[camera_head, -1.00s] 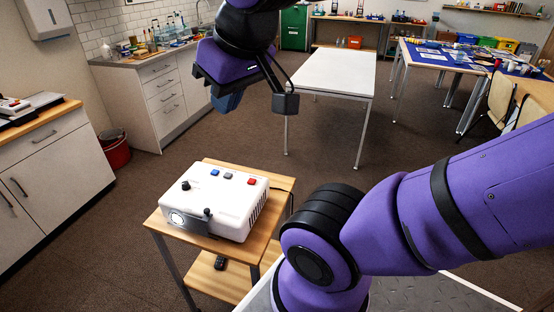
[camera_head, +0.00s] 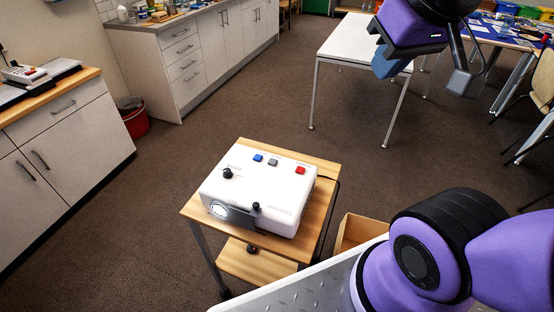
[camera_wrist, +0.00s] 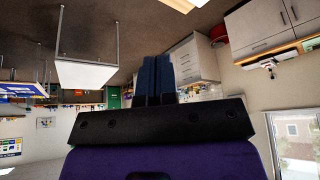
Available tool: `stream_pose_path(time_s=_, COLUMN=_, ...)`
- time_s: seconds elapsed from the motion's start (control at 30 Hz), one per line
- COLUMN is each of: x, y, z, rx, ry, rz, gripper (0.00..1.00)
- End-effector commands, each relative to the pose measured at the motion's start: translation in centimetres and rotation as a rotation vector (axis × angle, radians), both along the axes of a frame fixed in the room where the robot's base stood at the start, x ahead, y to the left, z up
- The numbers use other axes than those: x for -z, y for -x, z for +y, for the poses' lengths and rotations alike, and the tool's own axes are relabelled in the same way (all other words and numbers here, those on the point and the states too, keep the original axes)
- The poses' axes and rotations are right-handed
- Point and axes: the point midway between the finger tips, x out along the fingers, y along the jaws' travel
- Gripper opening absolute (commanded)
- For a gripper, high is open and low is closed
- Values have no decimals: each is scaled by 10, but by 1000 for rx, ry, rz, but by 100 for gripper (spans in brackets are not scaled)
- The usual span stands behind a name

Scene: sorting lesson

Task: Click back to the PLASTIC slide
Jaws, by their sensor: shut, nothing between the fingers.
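A white projector (camera_head: 260,190) with a lit lens at its front left stands on a small wooden cart (camera_head: 300,262). Its top carries a blue button (camera_head: 258,158), a grey button (camera_head: 273,163), a red button (camera_head: 300,170) and a black knob (camera_head: 227,173). The button labels are too small to read. My gripper (camera_head: 390,68) is high at the upper right, well apart from the projector. In the wrist view its two dark blue fingers (camera_wrist: 156,80) are together with nothing between them. No projected slide is in view.
A white table (camera_head: 345,45) stands behind the cart. A white cabinet (camera_head: 60,160) is at the left, with a red bin (camera_head: 133,117) beside it. An open wooden box (camera_head: 358,232) is right of the cart. The floor between cart and table is clear.

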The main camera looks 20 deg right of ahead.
Motion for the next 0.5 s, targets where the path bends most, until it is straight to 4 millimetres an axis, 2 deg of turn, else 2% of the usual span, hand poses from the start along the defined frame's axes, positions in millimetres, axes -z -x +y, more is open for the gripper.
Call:
stream_pose_path(time_s=0.17, x=2, y=-6, z=3, rx=4, ry=-15, rz=19, gripper=0)
stream_pose_path(time_s=0.27, x=7, y=-18, z=8, rx=10, ry=-49, rz=56, gripper=0)
stream_pose_path(time_s=0.5, x=34, y=-68, z=28, rx=55, ry=-196, rz=201, gripper=0)
